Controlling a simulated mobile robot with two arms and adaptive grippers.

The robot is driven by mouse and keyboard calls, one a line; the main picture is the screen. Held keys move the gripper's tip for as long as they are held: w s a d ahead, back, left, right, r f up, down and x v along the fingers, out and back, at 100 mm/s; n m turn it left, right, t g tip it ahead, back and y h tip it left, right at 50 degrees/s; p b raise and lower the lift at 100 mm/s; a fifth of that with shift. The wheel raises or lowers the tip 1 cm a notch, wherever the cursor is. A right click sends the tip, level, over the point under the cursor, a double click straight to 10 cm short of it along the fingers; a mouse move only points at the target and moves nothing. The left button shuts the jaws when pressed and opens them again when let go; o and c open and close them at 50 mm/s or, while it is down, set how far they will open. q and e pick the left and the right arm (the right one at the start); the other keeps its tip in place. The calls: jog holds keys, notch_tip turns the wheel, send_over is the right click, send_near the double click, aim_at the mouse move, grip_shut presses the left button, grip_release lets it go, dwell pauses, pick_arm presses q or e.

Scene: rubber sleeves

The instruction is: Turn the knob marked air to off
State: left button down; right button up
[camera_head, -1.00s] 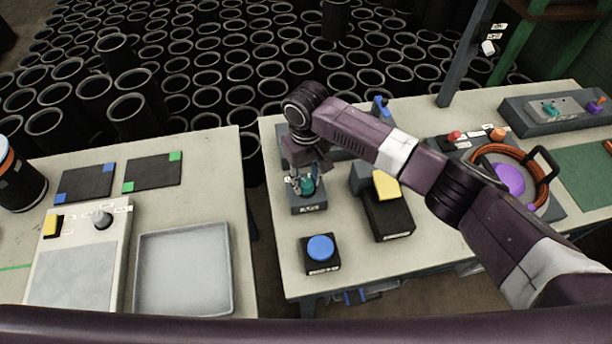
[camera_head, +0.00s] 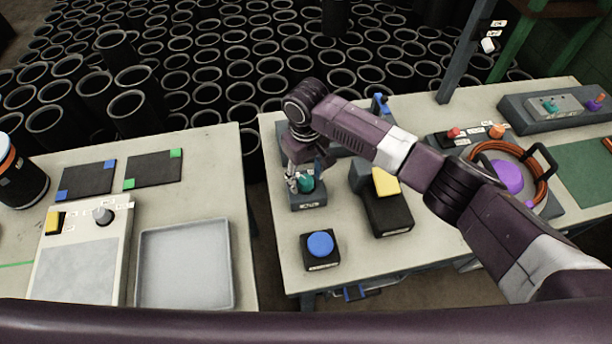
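A teal knob (camera_head: 306,184) sits on a small dark grey box (camera_head: 309,203) near the left edge of the right table. My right gripper (camera_head: 305,179) points down at this knob, with finger parts showing to its left and behind it at right. Whether the fingers touch or grip it is too small to tell. The marks beside the knob are too small to read. Another teal knob (camera_head: 550,106) is on a grey panel at the far right. My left gripper is not in view.
A blue button box (camera_head: 320,246) stands in front, and a black box with a yellow top (camera_head: 386,182) to the right. A ring of orange hose (camera_head: 541,190) lies further right. A grey tray (camera_head: 186,299) is on the left table. A gap separates the tables.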

aim_at(306, 180)
jog(key=shift+r, duration=0.25)
notch_tip(306, 180, up, 12)
jog(key=shift+f, duration=0.25)
dwell(0.6)
